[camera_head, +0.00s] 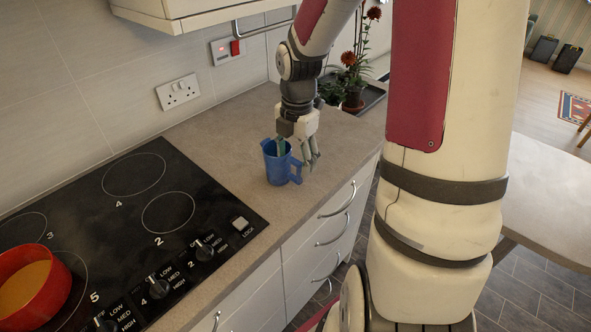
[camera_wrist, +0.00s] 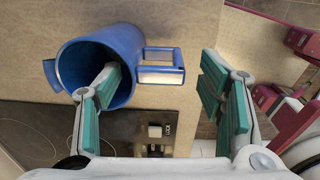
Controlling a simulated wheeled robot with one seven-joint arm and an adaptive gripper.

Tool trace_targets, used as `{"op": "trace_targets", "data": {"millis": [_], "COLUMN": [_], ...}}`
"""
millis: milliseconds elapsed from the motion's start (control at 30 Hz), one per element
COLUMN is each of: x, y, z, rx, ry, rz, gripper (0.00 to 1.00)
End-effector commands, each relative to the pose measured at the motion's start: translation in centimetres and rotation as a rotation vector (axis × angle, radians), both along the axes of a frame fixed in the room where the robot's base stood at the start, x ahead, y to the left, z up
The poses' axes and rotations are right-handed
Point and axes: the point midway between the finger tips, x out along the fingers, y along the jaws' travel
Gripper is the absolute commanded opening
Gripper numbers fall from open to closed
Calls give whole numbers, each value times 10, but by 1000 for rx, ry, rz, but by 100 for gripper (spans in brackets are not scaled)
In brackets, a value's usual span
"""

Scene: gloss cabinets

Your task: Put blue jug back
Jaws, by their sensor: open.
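The blue jug (camera_head: 276,168) stands upright on the worktop, just right of the hob, with its handle towards the right. My gripper (camera_head: 298,156) is above it, pointing down with its fingers spread. In the wrist view the jug (camera_wrist: 128,48) is seen from above, with its open mouth at left. One finger of my gripper (camera_wrist: 162,80) reaches into the jug's mouth and the other is outside, beyond the handle (camera_wrist: 162,66). The handle lies between the fingers with gaps showing, so the jug is not clamped.
A black hob (camera_head: 130,225) with a red pot (camera_head: 35,290) takes up the left of the worktop (camera_head: 235,205). Potted flowers (camera_head: 352,85) stand on a dark tray behind my gripper. A white wall cabinet (camera_head: 190,12) hangs above. Drawers with bar handles (camera_head: 335,203) are below the front edge.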

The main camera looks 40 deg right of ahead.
Motion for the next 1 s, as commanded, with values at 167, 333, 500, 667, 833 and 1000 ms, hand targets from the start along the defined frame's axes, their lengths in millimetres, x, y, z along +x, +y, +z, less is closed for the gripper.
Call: {"op": "trace_targets", "data": {"millis": [167, 333, 500, 667, 833, 1000], "x": [-2, -3, -7, -25, -59, -101], "y": [0, 0, 9, 38, 75, 108], "z": [34, 50, 66, 105, 149, 180], "rx": [-1, -1, -18, -62, -47, 63], "ry": [-2, 0, -9, -64, -172, -277], "rz": [0, 1, -67, -328, -709, -1089], "gripper": [63, 63, 63, 63, 63, 63]}}
